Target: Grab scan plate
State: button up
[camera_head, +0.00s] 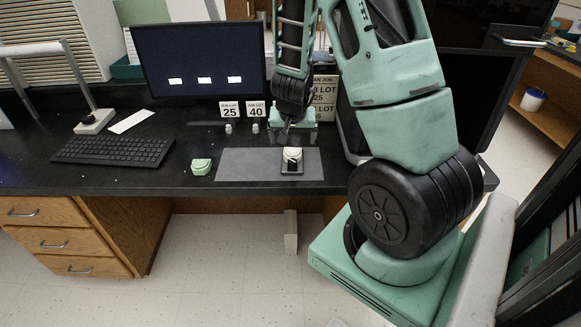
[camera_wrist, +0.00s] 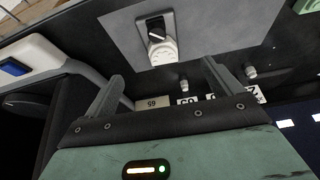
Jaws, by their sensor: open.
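What looks like the scan plate is a small dark square plate (camera_head: 292,171) on the grey mat, with a white model standing on it (camera_head: 292,155). The plate also shows in the wrist view (camera_wrist: 153,20), with the white model (camera_wrist: 162,50) partly covering it. My gripper (camera_head: 293,137) hangs above and just behind the model in the head view. In the wrist view my gripper (camera_wrist: 162,72) has its two fingers spread wide, with nothing between them. The fingers appear apart from the plate and model.
The grey mat (camera_head: 245,165) lies on the black desk. A green block (camera_head: 201,166) sits left of it. Two small white pieces stand behind, by the 25 (camera_head: 230,109) and 40 (camera_head: 256,109) lot cards. A keyboard (camera_head: 113,150) and monitor (camera_head: 199,58) are left; another screen is right.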

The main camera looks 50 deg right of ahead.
aim_at(293, 153)
jog(key=b+x, duration=0.1)
jog(key=x, duration=0.5)
jog(key=shift+d+f, duration=0.1)
jog(key=shift+f, duration=0.25)
jog(key=shift+w+x, duration=0.1)
jog(key=shift+x, duration=1.45)
jog(key=shift+w+x, duration=0.15)
jog(key=shift+x, duration=1.45)
jog(key=shift+d+r, duration=0.1)
jog(key=shift+r, duration=0.1)
jog(key=c, duration=1.3)
